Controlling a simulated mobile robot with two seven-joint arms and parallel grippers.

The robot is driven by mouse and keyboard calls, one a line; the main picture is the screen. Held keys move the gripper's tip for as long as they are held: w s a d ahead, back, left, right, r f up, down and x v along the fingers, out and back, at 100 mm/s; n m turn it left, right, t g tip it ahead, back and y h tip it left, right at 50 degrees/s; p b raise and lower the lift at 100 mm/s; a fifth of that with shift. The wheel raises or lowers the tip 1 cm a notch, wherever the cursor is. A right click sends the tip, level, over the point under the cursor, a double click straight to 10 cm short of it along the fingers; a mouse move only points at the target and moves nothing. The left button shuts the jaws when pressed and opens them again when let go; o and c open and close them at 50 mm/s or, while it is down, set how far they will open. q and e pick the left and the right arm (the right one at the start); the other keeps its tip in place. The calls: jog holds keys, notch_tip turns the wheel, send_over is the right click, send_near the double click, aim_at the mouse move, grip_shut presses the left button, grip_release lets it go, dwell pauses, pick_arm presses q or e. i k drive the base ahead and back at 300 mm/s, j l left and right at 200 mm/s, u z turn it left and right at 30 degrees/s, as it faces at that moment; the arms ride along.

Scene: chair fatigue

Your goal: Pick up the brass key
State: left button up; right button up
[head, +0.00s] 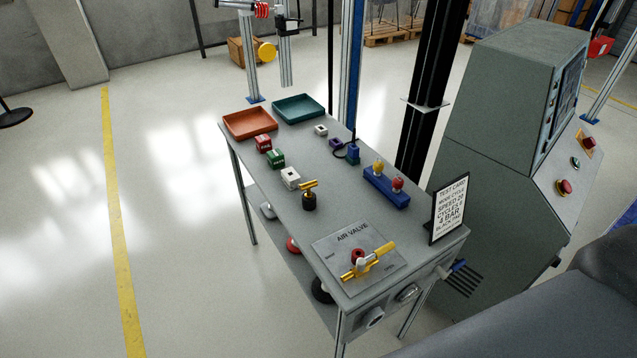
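A small brass-coloured piece that looks like the brass key (309,186) sits on top of a short black cylinder (309,203) on the grey bench (330,212), near its middle. Its exact shape is too small to make out. A larger brass lever with a red knob sits on the air valve plate (333,247) at the bench's near end. Neither of my grippers is in view.
A white block (290,178), a green block (275,158) and a red block (263,144) line the left edge. Orange (250,123) and teal (299,108) trays stand behind. A blue holder (386,188), a test card (450,208) and a grey console (510,110) are right.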

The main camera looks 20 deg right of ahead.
aim_at(307, 186)
jog(key=z, duration=0.4)
jog(key=i+j+z, duration=0.1)
jog(key=z, duration=0.35)
jog(key=j+z, duration=0.2)
jog(key=z, duration=0.2)
jog(key=i+j+z, duration=0.1)
jog(key=j+z, duration=0.2)
jog(key=j, duration=0.15)
jog(key=j+z, duration=0.45)
jog(key=j, duration=0.9)
jog(key=i, duration=0.05)
